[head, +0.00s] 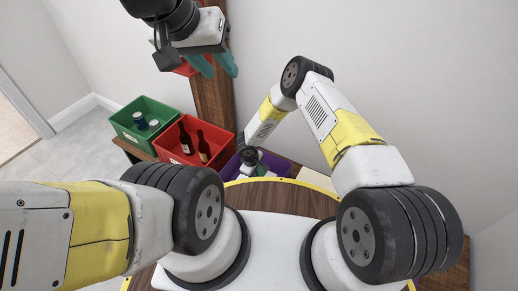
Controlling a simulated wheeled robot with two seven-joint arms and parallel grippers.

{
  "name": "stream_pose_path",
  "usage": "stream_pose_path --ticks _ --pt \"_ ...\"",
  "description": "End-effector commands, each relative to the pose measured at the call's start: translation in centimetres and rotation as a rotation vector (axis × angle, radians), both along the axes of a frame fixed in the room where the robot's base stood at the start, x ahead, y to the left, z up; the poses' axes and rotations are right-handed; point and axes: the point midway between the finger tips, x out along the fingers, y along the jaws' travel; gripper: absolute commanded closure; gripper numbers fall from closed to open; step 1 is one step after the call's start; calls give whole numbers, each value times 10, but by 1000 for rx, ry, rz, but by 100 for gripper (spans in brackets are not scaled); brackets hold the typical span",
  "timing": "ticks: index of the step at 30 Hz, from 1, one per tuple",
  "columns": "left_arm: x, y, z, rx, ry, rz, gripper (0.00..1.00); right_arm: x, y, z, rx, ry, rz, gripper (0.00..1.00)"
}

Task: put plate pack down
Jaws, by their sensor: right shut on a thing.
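My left gripper (214,67) is at the top of the head view, high above the floor. Its two teal fingers are apart with nothing between them. My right gripper (254,168) is low near the middle, over the purple crate (230,170). It is shut on the plate pack, but its fingers and the pack are mostly hidden by the wrist and my arm. I cannot tell whether the pack touches anything below.
A green crate (112,119) with cans and a red crate (165,153) with two dark bottles (204,147) stand left of the purple crate. A wooden surface (213,100) runs along the white wall behind. Open floor (55,155) lies at left.

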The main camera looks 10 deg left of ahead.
Motion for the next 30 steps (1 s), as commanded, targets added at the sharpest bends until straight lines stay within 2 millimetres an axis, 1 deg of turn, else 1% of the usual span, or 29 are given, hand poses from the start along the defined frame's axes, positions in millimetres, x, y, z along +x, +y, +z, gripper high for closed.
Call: stream_pose_path --ticks 7,8,9,11,23,26,30 --pt "0 0 0 0 0 0 64 0 0 -3 0 -1 -1 100" --pt "0 0 0 0 0 0 64 1 0 -3 0 0 -1 90" --pt "0 0 0 0 0 0 64 1 0 -3 0 0 -1 82" --pt "0 0 0 0 0 0 64 1 0 -3 0 0 -1 70" --pt "0 0 0 0 0 0 64 0 -1 -3 1 1 -3 70" --pt "0 0 0 0 0 0 64 -1 1 10 1 -2 2 70" --pt "0 0 0 0 0 0 64 -2 5 36 0 -4 2 70"
